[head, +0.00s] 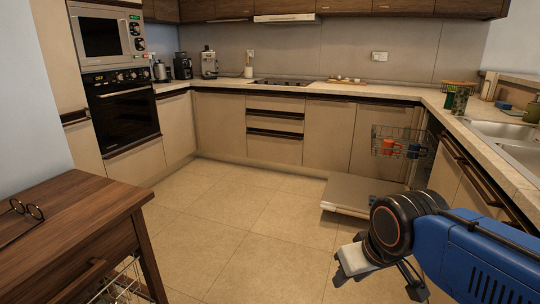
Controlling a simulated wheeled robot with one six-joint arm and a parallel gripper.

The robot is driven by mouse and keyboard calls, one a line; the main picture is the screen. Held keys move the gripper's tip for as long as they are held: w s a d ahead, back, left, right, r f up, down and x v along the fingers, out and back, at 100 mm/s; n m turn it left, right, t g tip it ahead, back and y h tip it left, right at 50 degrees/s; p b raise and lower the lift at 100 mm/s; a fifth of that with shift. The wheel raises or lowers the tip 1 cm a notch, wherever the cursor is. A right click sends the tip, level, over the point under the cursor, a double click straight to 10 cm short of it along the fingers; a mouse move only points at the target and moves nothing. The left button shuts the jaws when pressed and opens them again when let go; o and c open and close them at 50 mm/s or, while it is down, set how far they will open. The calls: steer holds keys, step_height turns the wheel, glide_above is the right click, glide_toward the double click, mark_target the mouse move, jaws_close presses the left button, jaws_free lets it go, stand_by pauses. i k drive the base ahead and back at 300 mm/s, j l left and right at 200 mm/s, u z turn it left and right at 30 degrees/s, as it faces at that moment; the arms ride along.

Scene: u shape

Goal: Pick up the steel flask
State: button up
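I cannot make out a steel flask for certain. A small silver vessel (160,70) stands on the left counter beside the oven column; it is too small to tell whether it is a flask or a kettle. My gripper (385,272) is low at the lower right, over the floor and in front of the open dishwasher, far from that vessel. A pale grey part and a dark part show at its end. Whether its fingers are apart is unclear, and I see no object held.
The dishwasher door (362,195) lies open low over the floor; its pulled-out rack (398,143) holds a red mug (389,147). A wooden table (75,215) with glasses (27,209) stands at left. A sink (505,130) is at right. The middle floor is clear.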

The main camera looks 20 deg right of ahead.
mark_target(461, 100)
steer(key=i+j+z, duration=0.15)
steer(key=i+z, duration=0.15)
steer(key=i, duration=1.6)
steer(key=i+z, duration=0.25)
steer(key=i, duration=0.25)
steer(key=i+z, duration=0.25)
steer(key=i, duration=0.2)
steer(key=i+j+z, duration=0.25)
steer(key=i, duration=0.25)
steer(key=z, duration=3.05)
steer(key=u, duration=1.4)
